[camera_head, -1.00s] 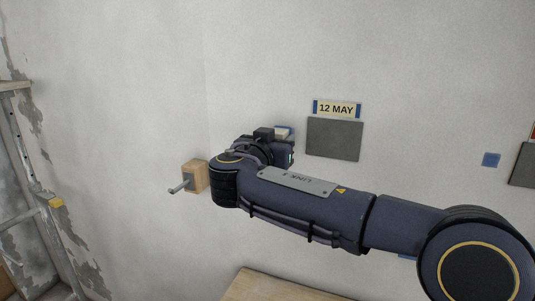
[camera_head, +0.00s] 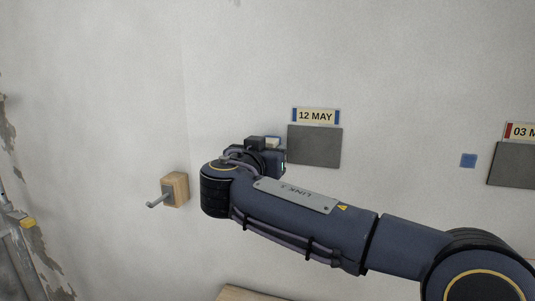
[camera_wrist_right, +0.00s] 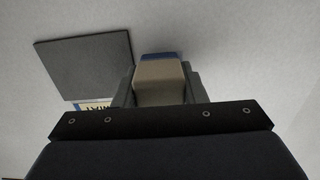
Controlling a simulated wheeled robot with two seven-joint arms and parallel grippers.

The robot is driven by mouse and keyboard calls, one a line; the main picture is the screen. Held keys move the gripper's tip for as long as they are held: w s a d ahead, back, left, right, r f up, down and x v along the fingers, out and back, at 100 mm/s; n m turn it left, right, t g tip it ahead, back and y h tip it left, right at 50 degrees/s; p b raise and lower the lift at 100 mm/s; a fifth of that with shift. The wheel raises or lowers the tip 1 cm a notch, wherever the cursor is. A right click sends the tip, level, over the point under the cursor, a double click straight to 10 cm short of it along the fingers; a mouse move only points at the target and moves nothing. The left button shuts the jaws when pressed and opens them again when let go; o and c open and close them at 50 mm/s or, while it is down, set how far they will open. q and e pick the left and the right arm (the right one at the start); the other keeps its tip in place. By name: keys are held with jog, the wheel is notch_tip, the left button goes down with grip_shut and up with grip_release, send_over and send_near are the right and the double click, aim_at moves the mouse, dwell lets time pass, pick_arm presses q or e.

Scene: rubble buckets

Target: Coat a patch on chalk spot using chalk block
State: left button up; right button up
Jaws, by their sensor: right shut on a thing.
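My right gripper (camera_wrist_right: 158,100) is shut on a beige block (camera_wrist_right: 160,84), which I take to be the chalk block. In the head view the block (camera_head: 271,142) shows as a small pale end beyond my right wrist, close to the wall. I cannot tell whether the block touches the wall, or whether this patch is the chalk spot. My left gripper is not in view.
A grey panel (camera_head: 314,147) under a "12 MAY" label (camera_head: 316,116) is right of the block. Another grey panel (camera_head: 513,166) and a blue square (camera_head: 468,160) are farther right. A wooden block with a metal peg (camera_head: 174,189) juts out left of my arm. A ladder (camera_head: 20,245) stands at far left.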

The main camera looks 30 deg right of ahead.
dwell(0.3)
jog(key=shift+w+d, duration=0.35)
jog(key=shift+d, duration=0.05)
dwell(0.3)
jog(key=shift+a, duration=0.1)
jog(key=shift+w+a+b, duration=0.2)
jog(key=shift+w+a, duration=0.3)
jog(key=shift+w, duration=0.2)
jog(key=shift+w+a+b, duration=0.15)
jog(key=shift+w+a, duration=0.35)
jog(key=shift+w, duration=0.15)
